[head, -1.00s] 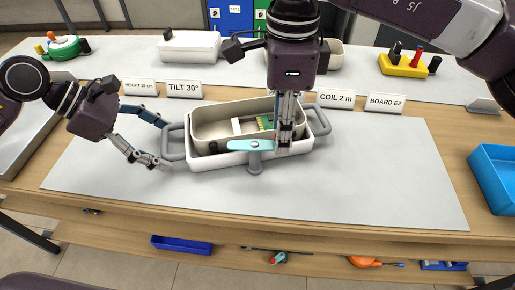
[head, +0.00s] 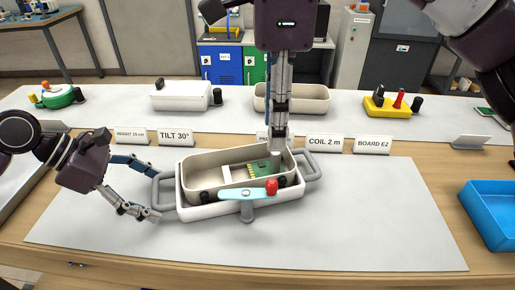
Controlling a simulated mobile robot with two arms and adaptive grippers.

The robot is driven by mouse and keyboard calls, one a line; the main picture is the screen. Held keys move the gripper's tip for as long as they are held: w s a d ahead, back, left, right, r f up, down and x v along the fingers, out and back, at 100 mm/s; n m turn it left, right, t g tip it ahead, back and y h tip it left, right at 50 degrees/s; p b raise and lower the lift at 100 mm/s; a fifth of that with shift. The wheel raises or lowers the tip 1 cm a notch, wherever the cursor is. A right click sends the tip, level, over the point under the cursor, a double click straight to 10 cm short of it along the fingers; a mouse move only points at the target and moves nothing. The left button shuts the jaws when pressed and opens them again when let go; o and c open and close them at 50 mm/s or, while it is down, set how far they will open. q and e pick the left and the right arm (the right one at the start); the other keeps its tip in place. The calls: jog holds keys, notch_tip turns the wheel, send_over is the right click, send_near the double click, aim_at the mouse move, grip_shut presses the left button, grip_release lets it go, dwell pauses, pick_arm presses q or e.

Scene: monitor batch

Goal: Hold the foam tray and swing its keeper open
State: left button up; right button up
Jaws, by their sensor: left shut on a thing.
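The foam tray (head: 205,212) is a white tray with a beige inner tub and grey side handles, standing on the pale mat. A green board and a white strip lie in it. The keeper (head: 240,194), a light blue bar with a red knob (head: 271,187) at its right end, lies along the front rim. A grey piece (head: 247,212) hangs below it. My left gripper (head: 154,196) is shut on the left grey handle (head: 164,192). My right gripper (head: 278,146) points down over the tray's rear right part, above and behind the red knob; its fingers overlap, hiding their gap.
Label cards (head: 175,138) stand behind the mat. On the rear bench are a white box (head: 181,97), a beige tub (head: 300,99), a yellow block with knobs (head: 388,109) and a green round item (head: 62,97). A blue bin (head: 490,215) is at right. The front mat is clear.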

dwell(0.3)
pick_arm(q)
jog(key=o, duration=1.4)
jog(key=v, duration=1.2)
